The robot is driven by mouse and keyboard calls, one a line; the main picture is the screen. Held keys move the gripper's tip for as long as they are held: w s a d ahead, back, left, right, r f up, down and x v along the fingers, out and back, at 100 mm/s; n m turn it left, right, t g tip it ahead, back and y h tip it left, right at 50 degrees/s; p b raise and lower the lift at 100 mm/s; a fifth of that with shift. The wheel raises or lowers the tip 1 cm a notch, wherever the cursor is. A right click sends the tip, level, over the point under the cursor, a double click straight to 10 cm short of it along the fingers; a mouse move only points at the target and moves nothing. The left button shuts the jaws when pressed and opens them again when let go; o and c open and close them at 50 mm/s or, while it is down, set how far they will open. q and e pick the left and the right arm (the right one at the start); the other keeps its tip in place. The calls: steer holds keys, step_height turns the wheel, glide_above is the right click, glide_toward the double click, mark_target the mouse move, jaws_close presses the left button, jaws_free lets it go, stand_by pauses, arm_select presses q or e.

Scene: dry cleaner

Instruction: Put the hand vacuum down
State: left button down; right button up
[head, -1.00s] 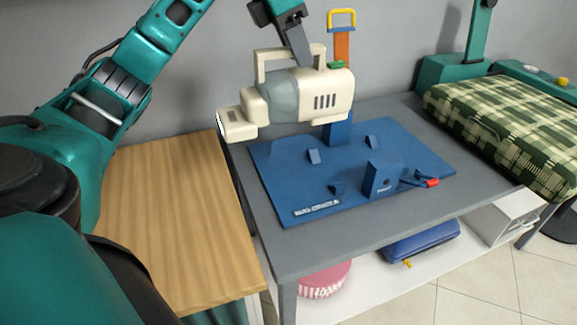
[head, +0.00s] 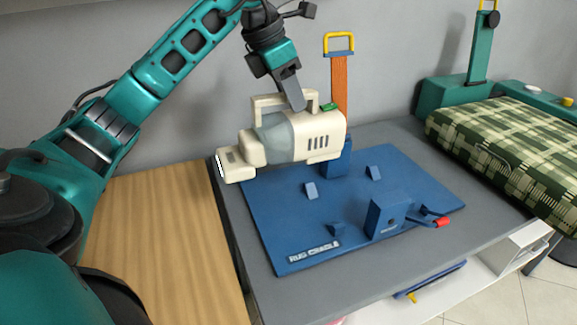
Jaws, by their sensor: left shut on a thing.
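The cream hand vacuum (head: 322,138) with a grey clear body hangs in the air above the back left of the blue cradle board (head: 285,228). Its nozzle points left, slightly down. My left gripper (head: 291,103) is shut on the vacuum's top handle from above. The board lies on the grey table and carries small blue blocks, a taller blue box (head: 388,219) with a red-tipped lead, and a "RUG CRADLE" label. An orange post (head: 340,82) with a yellow loop stands behind the vacuum. My right gripper is not in view.
The grey table (head: 335,286) has bare strips around the board. A wooden surface (head: 150,235) adjoins it at the left. A green checked padded board (head: 505,150) lies at the right. A white shelf (head: 420,310) is below.

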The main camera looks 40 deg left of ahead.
mark_target(290, 157)
arm_select(q)
step_height(290, 157, down, 9)
steer(key=shift+f+b, duration=0.15)
steer(key=shift+b, duration=0.55)
steer(key=shift+f, duration=0.5)
steer(key=shift+f+b, duration=0.3)
steer(key=shift+f, duration=1.6)
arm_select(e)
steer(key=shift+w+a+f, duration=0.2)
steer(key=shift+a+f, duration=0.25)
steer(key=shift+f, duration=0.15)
arm_select(q)
steer(key=shift+f, duration=0.1)
steer(key=shift+w+f+b, duration=0.1)
steer(key=shift+f+b, duration=0.25)
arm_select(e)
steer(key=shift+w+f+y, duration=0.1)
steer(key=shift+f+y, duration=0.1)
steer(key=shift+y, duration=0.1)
arm_select(q)
steer(key=c, duration=1.2)
jaws_free()
steer(key=shift+f, duration=0.1)
steer(key=shift+c, duration=0.2)
steer(key=o, duration=0.5)
steer(key=shift+c, duration=0.2)
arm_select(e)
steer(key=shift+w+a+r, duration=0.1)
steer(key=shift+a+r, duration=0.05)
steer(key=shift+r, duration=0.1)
